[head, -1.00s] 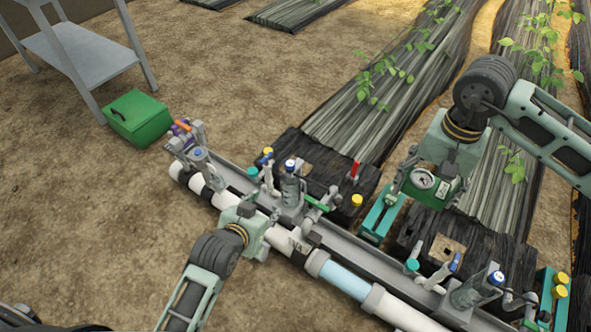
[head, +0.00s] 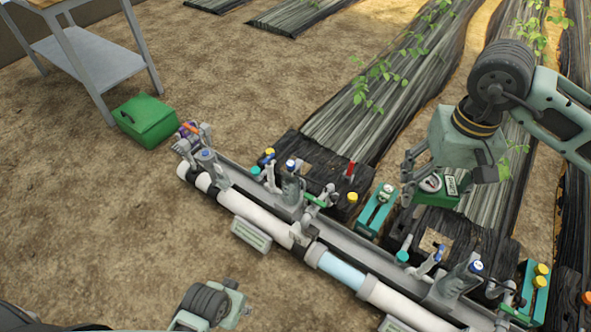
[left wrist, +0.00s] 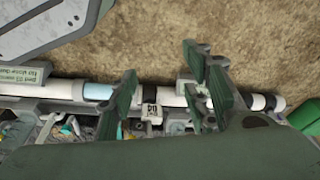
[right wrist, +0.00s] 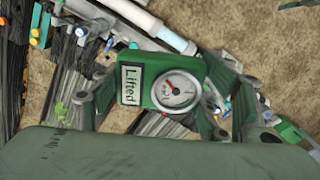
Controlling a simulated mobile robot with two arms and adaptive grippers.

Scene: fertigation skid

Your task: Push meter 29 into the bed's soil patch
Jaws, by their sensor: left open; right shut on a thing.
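The green meter (head: 437,192) with a round white dial is held in my right gripper (head: 424,180), above the right-hand bed. In the right wrist view the meter (right wrist: 165,85) sits between the shut fingers, and its label reads "Lifted"; I cannot read a 29 on it. A tan soil patch (head: 436,240) shows in the black cover of the near end of that bed, below and apart from the meter. Another patch is partly hidden on the left bed. My left gripper (head: 238,300) is low in the head view; in the left wrist view (left wrist: 165,90) it is open and empty.
A white pipe (head: 263,223) with valves on a grey channel runs across the front of the beds. A teal holder (head: 372,220) stands between the bed ends. A green box (head: 150,122) and a grey table (head: 90,55) stand at the left on bare ground.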

